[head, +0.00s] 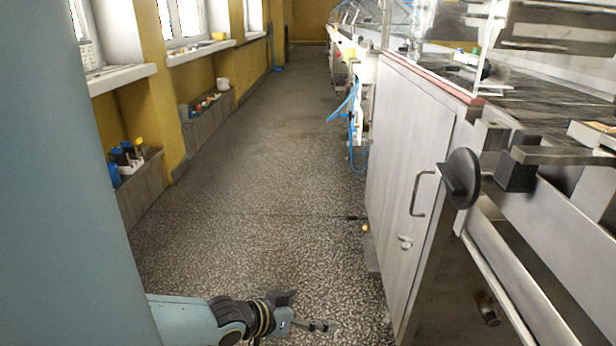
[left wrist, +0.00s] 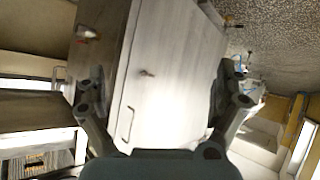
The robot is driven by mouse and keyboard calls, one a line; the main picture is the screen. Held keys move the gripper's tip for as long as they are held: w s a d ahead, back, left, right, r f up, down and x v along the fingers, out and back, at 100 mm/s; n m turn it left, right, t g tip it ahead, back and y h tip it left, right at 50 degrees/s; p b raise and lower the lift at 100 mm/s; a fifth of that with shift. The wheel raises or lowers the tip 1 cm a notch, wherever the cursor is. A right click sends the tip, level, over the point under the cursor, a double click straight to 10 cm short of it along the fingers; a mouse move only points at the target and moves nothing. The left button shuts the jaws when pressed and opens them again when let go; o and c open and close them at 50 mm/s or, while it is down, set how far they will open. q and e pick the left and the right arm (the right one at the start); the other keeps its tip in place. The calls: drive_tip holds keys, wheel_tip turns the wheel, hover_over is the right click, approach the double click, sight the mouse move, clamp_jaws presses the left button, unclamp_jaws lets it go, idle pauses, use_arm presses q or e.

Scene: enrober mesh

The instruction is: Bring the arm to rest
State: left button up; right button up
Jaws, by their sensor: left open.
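My left gripper (head: 306,311) is low in the head view, over the speckled floor of the aisle. Its two fingers stand apart with nothing between them. In the left wrist view the open fingers of the left gripper (left wrist: 160,95) frame a pale cabinet front, with a clear gap to it. My right gripper does not show in either view.
The machine's pale cabinet door (head: 410,165) with a handle stands to the right of the gripper. A dark round knob (head: 462,178) and metal rails (head: 540,270) jut out there. The aisle floor (head: 260,150) is clear. Window sills and bins (head: 130,165) line the left wall.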

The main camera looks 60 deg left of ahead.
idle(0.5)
use_arm(q)
drive_tip(key=s+d+f+g, duration=0.3)
drive_tip(key=s+f, duration=0.4)
drive_tip(key=s+d+f+g, duration=0.2)
drive_tip(key=s+d+f, duration=0.2)
drive_tip(key=s+f, duration=0.25)
drive_tip(key=s+d+f+m+g, duration=0.2)
drive_tip(key=s+f+g, duration=0.1)
drive_tip(key=s, duration=0.6)
drive_tip(key=s+d+f+m+g, duration=0.2)
drive_tip(key=s+f+g, duration=0.1)
drive_tip(key=s, duration=0.6)
drive_tip(key=shift+s+d+f, duration=0.2)
drive_tip(key=shift+f, duration=0.3)
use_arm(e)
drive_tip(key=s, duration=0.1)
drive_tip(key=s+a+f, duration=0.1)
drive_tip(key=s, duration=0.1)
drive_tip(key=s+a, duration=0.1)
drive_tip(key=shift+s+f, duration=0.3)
